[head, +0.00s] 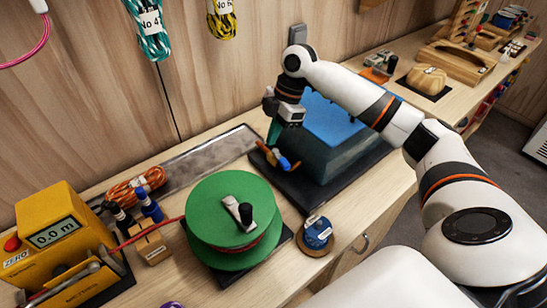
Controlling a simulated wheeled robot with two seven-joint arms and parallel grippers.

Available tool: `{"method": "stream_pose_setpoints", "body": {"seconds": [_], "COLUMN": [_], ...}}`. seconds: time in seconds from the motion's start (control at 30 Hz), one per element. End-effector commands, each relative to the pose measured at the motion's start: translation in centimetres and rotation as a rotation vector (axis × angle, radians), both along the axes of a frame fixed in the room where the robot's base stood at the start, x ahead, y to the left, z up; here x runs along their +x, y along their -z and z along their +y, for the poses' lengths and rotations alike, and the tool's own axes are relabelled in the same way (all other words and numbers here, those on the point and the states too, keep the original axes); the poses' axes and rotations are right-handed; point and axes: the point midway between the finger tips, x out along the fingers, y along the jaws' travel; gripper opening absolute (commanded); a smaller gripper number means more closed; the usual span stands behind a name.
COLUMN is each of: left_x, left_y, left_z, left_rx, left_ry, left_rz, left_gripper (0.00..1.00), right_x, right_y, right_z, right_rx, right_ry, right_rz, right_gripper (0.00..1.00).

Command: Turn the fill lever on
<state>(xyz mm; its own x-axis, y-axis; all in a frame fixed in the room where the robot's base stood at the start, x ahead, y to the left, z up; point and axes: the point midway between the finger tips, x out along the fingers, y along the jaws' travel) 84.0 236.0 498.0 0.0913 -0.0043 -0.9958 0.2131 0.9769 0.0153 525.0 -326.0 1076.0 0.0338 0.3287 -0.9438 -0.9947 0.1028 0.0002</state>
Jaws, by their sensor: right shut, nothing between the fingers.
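A dark teal box with a bright blue top (335,122) stands on a black mat at the back of the bench. At its left front corner is a small fitting with orange and blue parts, which I take to be the fill lever (282,159). Its exact setting is too small to tell. My right gripper (272,142) reaches down beside the box's left side, with its fingers shut and empty. The fingertips are right at the fitting; I cannot tell whether they touch it. My left gripper is not in view.
A green reel (215,210) with a crank stands in front. A yellow meter reading 0.0 m (58,232) is at left. A small blue spool (318,233) sits near the bench's front edge. A grey metal tray (205,152) lies along the wall. Coiled ropes (150,30) hang above.

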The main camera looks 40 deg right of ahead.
Motion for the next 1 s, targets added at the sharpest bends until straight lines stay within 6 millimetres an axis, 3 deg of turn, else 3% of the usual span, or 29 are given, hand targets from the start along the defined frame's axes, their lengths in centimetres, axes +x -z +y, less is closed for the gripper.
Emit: {"method": "stream_pose_setpoints", "body": {"seconds": [0.03, 0.17, 0.33, 0.7, 1.0], "left_x": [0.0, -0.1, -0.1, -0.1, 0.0], "left_y": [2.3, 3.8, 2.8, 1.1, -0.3], "left_z": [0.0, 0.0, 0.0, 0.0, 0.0], "left_rx": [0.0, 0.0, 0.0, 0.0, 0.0], "left_ry": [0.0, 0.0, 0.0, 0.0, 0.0], "left_rz": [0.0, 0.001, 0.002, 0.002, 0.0], "left_gripper": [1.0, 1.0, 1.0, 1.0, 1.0], "right_x": [-0.1, -0.5, -0.6, -0.3, -0.7], "right_y": [1.1, 0.9, 2.0, 9.3, 9.4], "right_z": [-0.3, -0.6, 0.1, 2.7, -1.0], "right_rx": [-0.003, -0.002, -0.002, -0.001, -0.003], "right_ry": [0.008, 0.022, 0.023, 0.023, 0.024], "right_rz": [-0.004, -0.001, 0.004, 0.005, 0.001], "right_gripper": [0.0, 0.0, 0.0, 0.0, 0.0]}}
